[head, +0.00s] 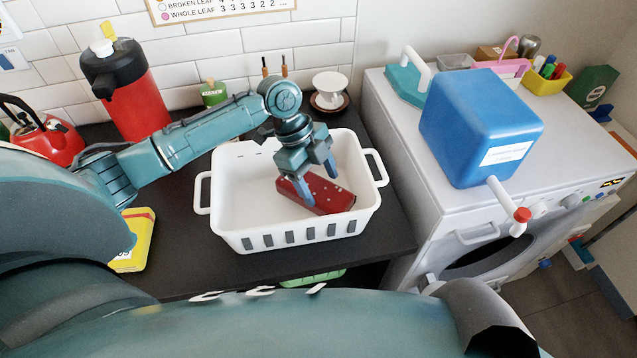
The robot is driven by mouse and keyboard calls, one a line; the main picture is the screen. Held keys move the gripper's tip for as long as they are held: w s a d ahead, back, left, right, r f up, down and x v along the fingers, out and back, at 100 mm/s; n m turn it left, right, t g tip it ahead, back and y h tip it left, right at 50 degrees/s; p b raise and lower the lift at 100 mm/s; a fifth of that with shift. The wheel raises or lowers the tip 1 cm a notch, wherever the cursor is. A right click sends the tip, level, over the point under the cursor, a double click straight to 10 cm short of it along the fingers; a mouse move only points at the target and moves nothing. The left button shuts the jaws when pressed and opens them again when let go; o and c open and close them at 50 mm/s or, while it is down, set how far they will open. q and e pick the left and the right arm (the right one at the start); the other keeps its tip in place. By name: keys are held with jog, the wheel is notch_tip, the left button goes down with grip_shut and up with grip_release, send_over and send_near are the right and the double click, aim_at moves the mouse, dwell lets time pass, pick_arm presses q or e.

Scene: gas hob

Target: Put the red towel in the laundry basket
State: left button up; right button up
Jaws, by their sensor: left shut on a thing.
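The red towel (325,195) is a dark red folded bundle with a few pale dots. It lies tilted in the right part of the white laundry basket (280,236), inside its walls. The basket stands on the dark counter and has a handle at each end and slots along its front. My left gripper (315,187) reaches down into the basket from above, shut on the red towel. Whether the towel touches the basket floor I cannot tell. My right gripper is not in view.
A washing machine (445,212) stands right of the counter, with a blue container (470,125) on top. A red and black flask (135,105), a red kettle (45,140) and a yellow box (135,240) are at the left. A white cup (330,84) stands behind the basket.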

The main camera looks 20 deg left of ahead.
pick_arm(q)
jog(key=shift+f, duration=0.85)
jog(key=shift+f, duration=0.1)
jog(key=o, duration=1.4)
jog(key=v, duration=1.2)
jog(key=shift+b, duration=0.35)
